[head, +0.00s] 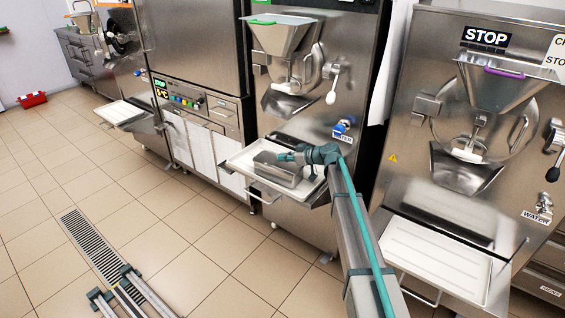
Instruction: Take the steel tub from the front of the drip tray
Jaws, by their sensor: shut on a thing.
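The steel tub (278,172) is a low grey box on the white drip tray (240,161) of the middle batch freezer. It sits toward the front of that tray and looks level. My gripper (287,157) reaches in from the right and is shut on the tub's upper rim. The fingertips are small here, and their exact contact is partly hidden. I cannot tell whether the tub is resting on the tray or just above it.
The freezer's chute (285,101) hangs above the tray. Another freezer with an empty white tray (437,258) stands at right, and a further tray (119,112) is at left. A floor drain (92,250) crosses the open tiled floor. A red crate (33,99) lies far left.

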